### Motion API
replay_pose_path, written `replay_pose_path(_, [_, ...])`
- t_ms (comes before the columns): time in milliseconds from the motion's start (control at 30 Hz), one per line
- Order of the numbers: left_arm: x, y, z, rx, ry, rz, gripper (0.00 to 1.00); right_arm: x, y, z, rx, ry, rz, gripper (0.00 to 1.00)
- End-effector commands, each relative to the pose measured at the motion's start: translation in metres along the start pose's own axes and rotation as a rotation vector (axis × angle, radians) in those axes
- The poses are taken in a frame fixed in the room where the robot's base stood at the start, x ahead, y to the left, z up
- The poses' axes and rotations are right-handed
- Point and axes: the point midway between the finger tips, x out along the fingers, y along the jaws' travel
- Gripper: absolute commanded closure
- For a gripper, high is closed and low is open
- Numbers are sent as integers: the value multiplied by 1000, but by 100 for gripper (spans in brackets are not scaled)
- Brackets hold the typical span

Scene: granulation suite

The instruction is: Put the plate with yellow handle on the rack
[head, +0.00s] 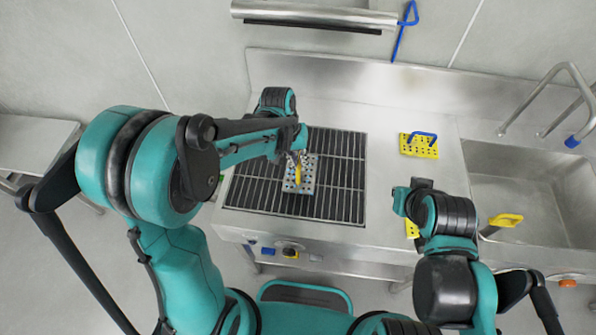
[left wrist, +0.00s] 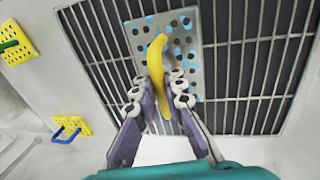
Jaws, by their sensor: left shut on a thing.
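The plate with yellow handle (head: 307,183) is grey with blue spots and holes. It is over the black barred rack (head: 343,190); I cannot tell whether it rests on the bars or hangs just above. In the left wrist view the grey plate (left wrist: 182,45) lies across the view of the bars. My left gripper (left wrist: 158,85) is shut on its yellow handle (left wrist: 154,62); the gripper also shows in the head view (head: 297,160). My right gripper (head: 405,198) is over the counter right of the rack; its fingers are not clear.
A yellow plate with a blue handle (head: 420,151) lies on the counter behind my right gripper. Another yellow plate (head: 411,228) is mostly hidden by my right arm. A sink (head: 540,195), with a yellow handle (head: 506,219) at its left, and a tap (head: 560,80) are at the right.

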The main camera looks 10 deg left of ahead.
Motion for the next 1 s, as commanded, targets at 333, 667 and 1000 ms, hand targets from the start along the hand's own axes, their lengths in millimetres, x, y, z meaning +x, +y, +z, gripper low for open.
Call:
replay_pose_path(333, [33, -12, 2, 1, 0, 0, 100, 9, 0, 6, 0, 0, 0, 100])
replay_pose_path(667, [41, -14, 2, 1, 0, 0, 100, 10, 0, 7, 0, 0, 0, 100])
replay_pose_path(1000, [44, -14, 2, 1, 0, 0, 69, 12, 0, 8, 0, 0, 0, 100])
